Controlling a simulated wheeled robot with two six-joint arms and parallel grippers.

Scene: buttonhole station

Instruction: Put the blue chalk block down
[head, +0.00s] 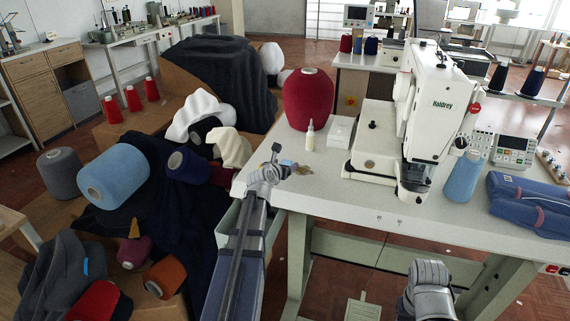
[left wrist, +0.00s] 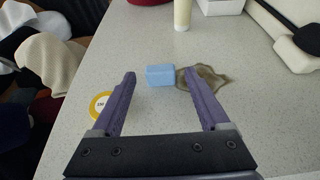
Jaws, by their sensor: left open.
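The blue chalk block (left wrist: 160,75) shows in the left wrist view, where it appears to lie on the pale speckled tabletop. It is between and slightly beyond the two fingertips of my left gripper (left wrist: 160,82), with a gap on either side. My left gripper is open, with nothing held. In the head view my left gripper (head: 281,165) is low over the table's left front corner, and I cannot make out the block there. My right gripper is not in view; only part of my right arm shows at the bottom.
A brown translucent patch (left wrist: 212,76) lies right beside the block. A yellow-rimmed disc (left wrist: 101,104) lies by the left finger. A small bottle (head: 310,135), a white box (head: 340,131), a red yarn cone (head: 309,100) and the sewing machine (head: 428,100) stand farther back.

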